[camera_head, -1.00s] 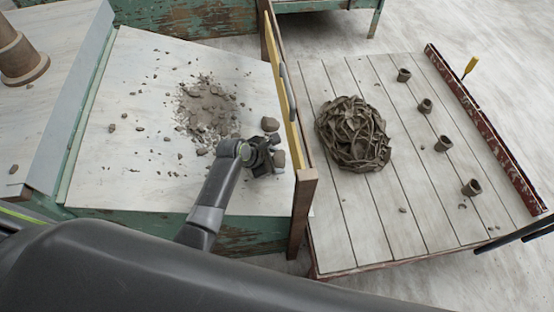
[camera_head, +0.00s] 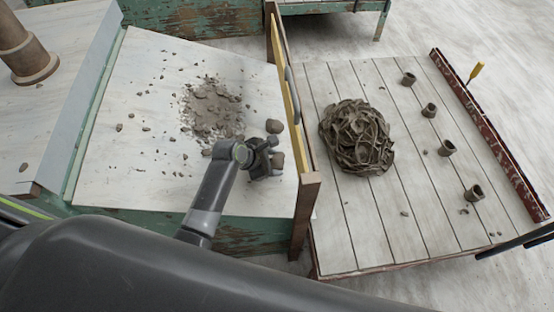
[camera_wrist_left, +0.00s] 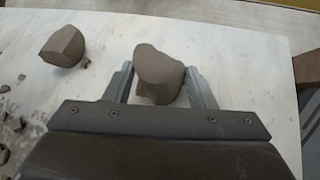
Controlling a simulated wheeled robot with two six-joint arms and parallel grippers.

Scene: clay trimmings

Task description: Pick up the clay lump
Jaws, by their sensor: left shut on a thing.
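My left gripper (camera_head: 269,160) is low over the white board near the wooden divider. In the left wrist view its two fingers (camera_wrist_left: 160,88) stand either side of a brown, angular clay lump (camera_wrist_left: 158,72), and the gripper is shut on it. In the head view this lump (camera_head: 277,159) shows only partly past the fingers. I cannot tell whether it still touches the board. A second clay lump (camera_head: 274,126) lies on the board just beyond the gripper, and it also shows in the left wrist view (camera_wrist_left: 63,46).
A heap of clay crumbs (camera_head: 213,108) lies left of the gripper. A wooden divider (camera_head: 307,200) with a yellow strip stands close on the right. Beyond it, a plank table (camera_head: 336,235) holds a big tangle of clay trimmings (camera_head: 357,138) and several small clay cylinders (camera_head: 447,147).

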